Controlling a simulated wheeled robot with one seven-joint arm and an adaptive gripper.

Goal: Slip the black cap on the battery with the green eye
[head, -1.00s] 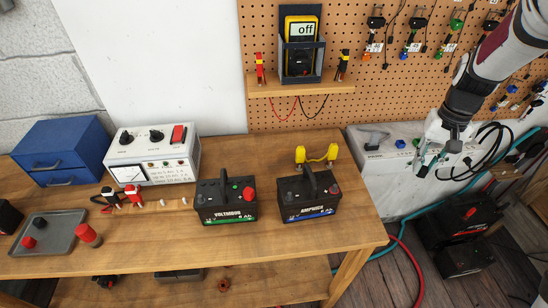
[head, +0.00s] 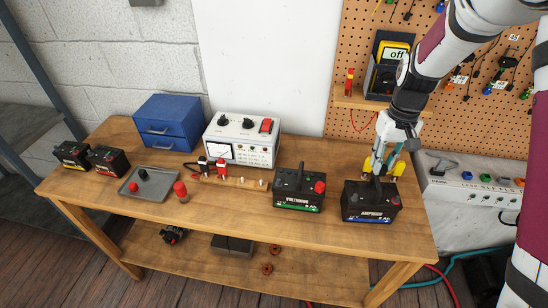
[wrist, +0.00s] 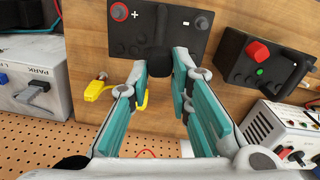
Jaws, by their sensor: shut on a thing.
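The battery with the green eye (head: 298,195) stands upright on the bench, with a red cap (head: 319,187) on one terminal. Its green eye (wrist: 260,71) shows in the wrist view. A small black cap (head: 143,174) sits on the grey tray (head: 158,193) at the left. My gripper (head: 381,172) is down over the blue-label battery (head: 371,208) at the right and shut on its black carry handle (wrist: 159,63). This battery stands on the bench; its plus and minus marks show in the wrist view. The fingers partly hide its handle.
A red cap lies on the tray, and a red cylinder (head: 180,190) stands beside it. Yellow clamps (head: 398,168) are close behind my gripper. A white power supply (head: 241,138) and blue drawers (head: 166,122) stand at the back. Two small batteries (head: 108,160) are at the far left.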

